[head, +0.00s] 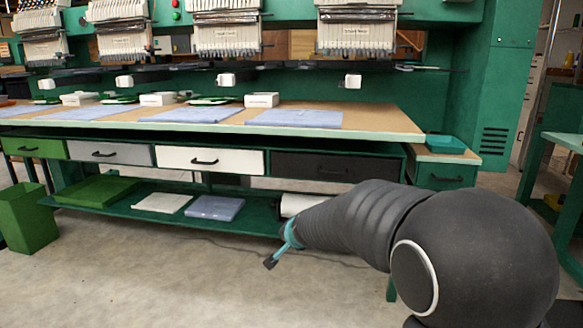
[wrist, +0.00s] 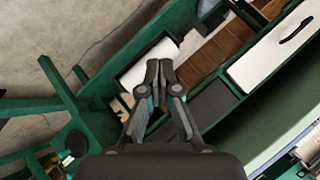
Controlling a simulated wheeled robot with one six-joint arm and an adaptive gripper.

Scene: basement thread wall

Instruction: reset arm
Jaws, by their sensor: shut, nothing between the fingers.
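My gripper (head: 272,260) hangs at the end of my dark arm in the head view, in front of the green embroidery bench and its lower shelf (head: 250,219). It touches nothing that I can see. In the wrist view my gripper (wrist: 159,72) is shut, with its two fingertips together and nothing between them. Behind the fingertips there is a white roll (wrist: 150,62) near the green frame. My arm hides part of the right end of the bench in the head view.
The tabletop (head: 385,120) carries blue cloths (head: 294,118) and white boxes (head: 262,100) under several embroidery heads (head: 357,30). Drawers, including a white one (head: 209,160), run below. A green bin (head: 28,217) stands left. The floor (head: 150,280) in front is clear.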

